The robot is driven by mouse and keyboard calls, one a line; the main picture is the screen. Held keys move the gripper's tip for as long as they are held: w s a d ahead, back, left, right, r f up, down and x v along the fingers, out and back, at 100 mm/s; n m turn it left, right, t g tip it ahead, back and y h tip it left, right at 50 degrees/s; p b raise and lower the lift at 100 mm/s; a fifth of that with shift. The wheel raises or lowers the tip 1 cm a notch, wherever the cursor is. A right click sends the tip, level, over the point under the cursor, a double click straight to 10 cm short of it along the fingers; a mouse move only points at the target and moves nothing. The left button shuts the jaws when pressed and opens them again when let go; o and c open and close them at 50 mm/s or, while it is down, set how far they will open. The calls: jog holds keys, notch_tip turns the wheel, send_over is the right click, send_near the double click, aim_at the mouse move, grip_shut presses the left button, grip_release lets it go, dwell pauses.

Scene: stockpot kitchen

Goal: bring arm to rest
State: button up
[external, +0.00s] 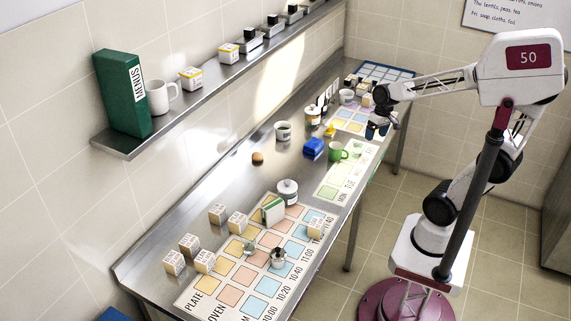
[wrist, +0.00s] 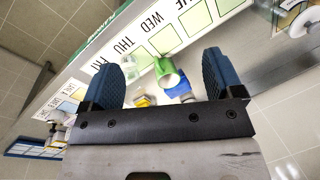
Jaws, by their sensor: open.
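My gripper (external: 377,128) is raised above the far right part of the steel counter (external: 187,219) in the external view. In the wrist view my gripper (wrist: 165,80) has its two blue fingertips wide apart, with nothing held between them. A blue block-like thing (external: 313,148) and a small yellow item (external: 330,130) are near the mug.
Small labelled boxes (external: 187,244), a lidded pot (external: 288,191) and a small metal pot (external: 278,257) stand on the near counter. A wall shelf (external: 170,119) holds a green binder (external: 123,93) and a white mug (external: 160,97). Floor space (external: 485,230) beside my base is clear.

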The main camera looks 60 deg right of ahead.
jog(key=s+a+r+n+t+h, duration=0.1)
jog(key=s+a+r+n+h, duration=0.1)
jog(key=s+a, duration=0.4)
jog(key=shift+s+a+r+n+t, duration=0.4)
jog(key=shift+a+r+n, duration=0.45)
jog(key=shift+n, duration=0.35)
